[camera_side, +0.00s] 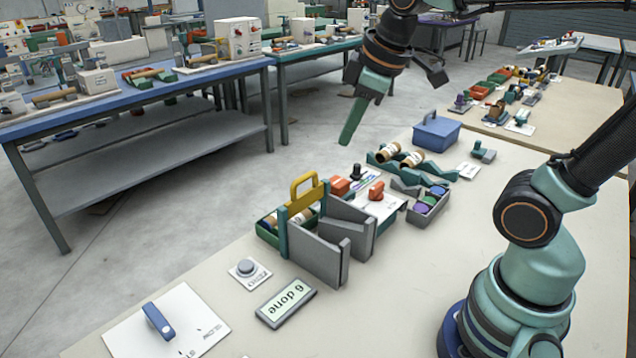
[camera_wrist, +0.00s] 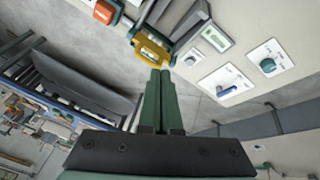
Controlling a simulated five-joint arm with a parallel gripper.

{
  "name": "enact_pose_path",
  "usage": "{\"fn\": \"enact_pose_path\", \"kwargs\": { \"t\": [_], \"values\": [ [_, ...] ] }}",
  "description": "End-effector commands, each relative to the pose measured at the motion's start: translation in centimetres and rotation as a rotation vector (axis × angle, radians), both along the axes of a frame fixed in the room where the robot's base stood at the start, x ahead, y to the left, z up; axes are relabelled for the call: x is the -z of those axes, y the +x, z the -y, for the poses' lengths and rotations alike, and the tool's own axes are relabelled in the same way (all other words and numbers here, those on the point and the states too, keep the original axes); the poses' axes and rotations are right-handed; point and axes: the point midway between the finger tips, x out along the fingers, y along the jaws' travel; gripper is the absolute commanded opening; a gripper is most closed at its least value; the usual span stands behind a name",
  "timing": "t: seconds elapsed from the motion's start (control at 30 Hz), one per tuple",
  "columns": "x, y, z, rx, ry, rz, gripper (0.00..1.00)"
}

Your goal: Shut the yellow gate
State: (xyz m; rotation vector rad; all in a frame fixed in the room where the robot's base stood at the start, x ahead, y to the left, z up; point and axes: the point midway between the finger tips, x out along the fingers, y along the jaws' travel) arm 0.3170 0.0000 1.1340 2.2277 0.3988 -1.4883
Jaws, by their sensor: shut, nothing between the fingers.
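The yellow gate (camera_side: 306,188) is an upright yellow plate with a handle-like opening. It stands by a teal post at the end of a green bin, its top rising above the grey chute walls (camera_side: 318,258). Its lower part is hidden, so I cannot tell how far it is open. It also shows in the wrist view (camera_wrist: 150,50), just beyond my fingertips. My gripper (camera_side: 346,140) is shut and empty. It hangs in the air above and behind the gate in the side view, apart from it. In the wrist view the green fingers (camera_wrist: 159,74) lie together.
Brown rolls (camera_side: 388,151) lie on a teal rack. A blue box (camera_side: 437,131), an orange knob (camera_side: 376,190) and a grey bin of coloured discs (camera_side: 428,205) are close by. A feed button (camera_side: 246,267), a display reading "6 done" (camera_side: 286,303) and a blue lever (camera_side: 158,321) sit in front.

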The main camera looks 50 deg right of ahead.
Motion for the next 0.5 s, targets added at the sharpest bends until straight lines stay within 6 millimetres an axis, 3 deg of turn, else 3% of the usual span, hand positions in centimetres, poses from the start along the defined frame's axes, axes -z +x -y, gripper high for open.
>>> {"fn": "enact_pose_path", "kwargs": {
  "t": [0.3,0.5],
  "values": [
    [-2.7,5.1,-0.1,-0.674,-0.226,-0.132,0.0],
    [-3.2,6.9,-0.1,-0.939,-0.289,-0.172,0.0]
  ]
}}
